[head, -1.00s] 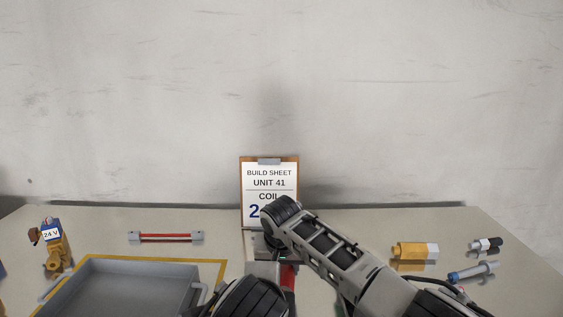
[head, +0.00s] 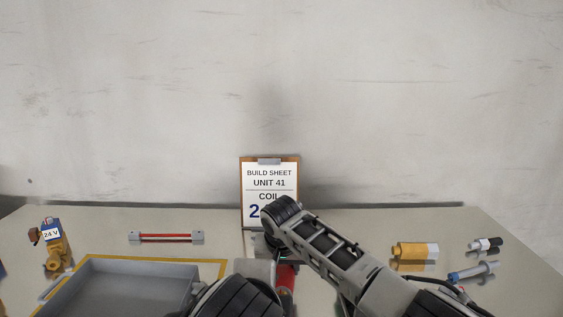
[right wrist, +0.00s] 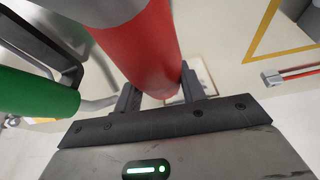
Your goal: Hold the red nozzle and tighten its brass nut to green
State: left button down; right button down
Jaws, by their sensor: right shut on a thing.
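The red nozzle (right wrist: 140,45) is a thick red cylinder with a pale grey part at its upper end in the right wrist view. My right gripper (right wrist: 158,88) is shut on it, with one dark finger on each side. In the head view a short red piece (head: 287,277) shows beside my arm, largely covered by it. A green cylinder (right wrist: 35,95) lies to the left of the red one in the right wrist view. I cannot make out the brass nut on the nozzle or any green mark on it. My left gripper does not show.
A grey tray (head: 138,266) stands front left inside a yellow outline. A build sheet (head: 268,178) stands at the back. A red-rod part (head: 166,237) and a 24 V valve (head: 54,245) lie left. A yellow-and-white fitting (head: 414,251) and small parts (head: 474,270) lie right.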

jog(key=c, duration=0.7)
grip_release()
jog(key=shift+c, duration=0.2)
